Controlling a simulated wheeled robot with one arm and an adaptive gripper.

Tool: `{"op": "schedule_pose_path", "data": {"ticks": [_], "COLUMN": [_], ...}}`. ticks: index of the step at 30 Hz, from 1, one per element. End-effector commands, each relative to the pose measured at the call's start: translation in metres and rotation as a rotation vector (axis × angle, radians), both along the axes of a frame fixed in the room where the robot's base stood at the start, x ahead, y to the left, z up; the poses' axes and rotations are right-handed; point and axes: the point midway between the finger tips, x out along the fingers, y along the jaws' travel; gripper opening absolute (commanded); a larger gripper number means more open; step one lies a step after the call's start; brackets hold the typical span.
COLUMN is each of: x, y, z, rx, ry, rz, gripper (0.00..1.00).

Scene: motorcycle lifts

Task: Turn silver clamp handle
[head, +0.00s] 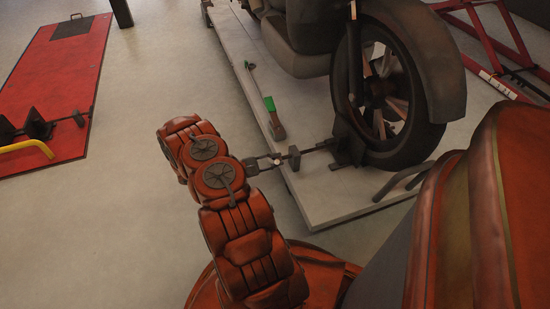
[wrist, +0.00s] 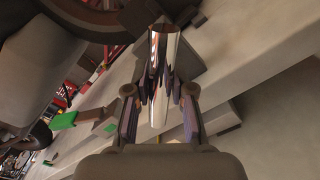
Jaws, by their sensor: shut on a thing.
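The silver clamp handle (wrist: 165,48) is a shiny round bar in the wrist view. It runs lengthwise between the two fingers of my gripper (wrist: 162,92), which is shut on it. In the head view my gripper (head: 265,162) is at the left edge of the grey lift platform (head: 312,190), and only a small bright bit of the handle shows at the fingers. A dark clamp rod (head: 318,147) runs from there to the dark wheel clamp (head: 347,148) at the front wheel (head: 382,95). The far side of the grip is hidden.
A motorcycle (head: 300,45) stands on the grey platform. A green-tipped lever (head: 269,104) lies along its left edge. A red lift (head: 60,75) with a yellow bar (head: 28,147) is at the left. Open floor (head: 150,75) lies between the lifts. Red frames (head: 490,45) stand at the right.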

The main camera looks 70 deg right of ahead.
Motion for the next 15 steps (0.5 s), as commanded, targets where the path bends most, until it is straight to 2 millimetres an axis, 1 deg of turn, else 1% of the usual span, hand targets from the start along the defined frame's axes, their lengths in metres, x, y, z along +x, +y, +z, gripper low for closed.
{"op": "schedule_pose_path", "data": {"ticks": [1,15], "x": [-0.0001,-0.0001], "y": [-0.0011,-0.0001], "z": [0.002,0.0], "rx": [0.031,0.364], "ry": [0.028,0.33], "rz": [0.001,0.003], "gripper": [0.0,0.0]}}
